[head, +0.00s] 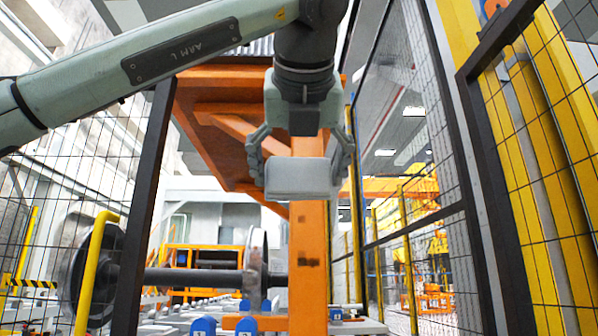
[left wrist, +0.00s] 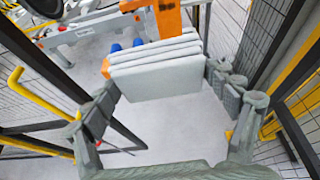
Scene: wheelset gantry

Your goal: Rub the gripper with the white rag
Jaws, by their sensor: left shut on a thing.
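My left gripper (head: 300,176) hangs down from above in the middle of the head view. It is shut on a folded, off-white rag (head: 298,180), with one finger at each side. In the left wrist view the rag (left wrist: 156,76) shows as a thick stack of layers between the fingers. Behind it stands an orange steel structure (head: 309,255) with a tall post and an angled arm. The rag overlaps the post in the picture; I cannot tell whether they touch. No separate gripper of the place can be made out for certain. My right gripper is not in view.
A wheelset with a dark axle (head: 190,279) stands at the lower left behind a yellow rail (head: 95,270). Dark-framed mesh fence panels (head: 411,180) stand on the right and left. Yellow posts (head: 520,190) are at far right. Grey floor (left wrist: 165,130) is clear below the rag.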

